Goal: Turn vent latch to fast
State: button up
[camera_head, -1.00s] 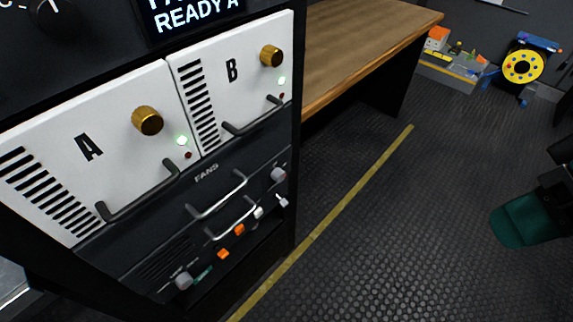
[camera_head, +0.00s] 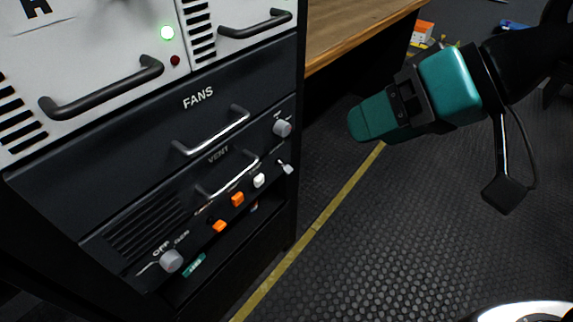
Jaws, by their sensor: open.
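The dark panel marked VENT (camera_head: 218,155) sits in the rack at left, under the panel marked FANS (camera_head: 198,97). A round grey knob (camera_head: 282,128) is at the right end near these labels, its small print too small to read. Below it is a small grey lever (camera_head: 286,168). I cannot tell which of the two is the vent latch, and FAST is not legible. My gripper (camera_head: 362,122) is teal, seen from the side, right of the rack and apart from it. It is open, with nothing visible in it.
Chrome handles (camera_head: 212,136) stick out from the rack. Orange switches (camera_head: 238,199), a white switch (camera_head: 258,181) and another grey knob (camera_head: 172,261) sit lower. A wooden bench (camera_head: 350,38) stands behind.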

jog(key=w+f+m+t+y+b, duration=0.3)
jog(key=w+f+b, duration=0.2)
jog(key=f+b, duration=0.8)
jog(key=m+t+y+b, duration=0.2)
jog(key=m+t+b, duration=0.2)
jog(key=t, duration=0.2)
send_near(287, 131)
jog(key=p+x, duration=0.4)
jog(key=x, duration=0.4)
jog(key=shift+a+r+p, duration=0.15)
jog(key=shift+a+p, duration=0.05)
jog(key=shift+p, duration=0.1)
jog(key=shift+w+a, duration=0.35)
jog(key=shift+w, duration=0.05)
jog(key=c, duration=0.9)
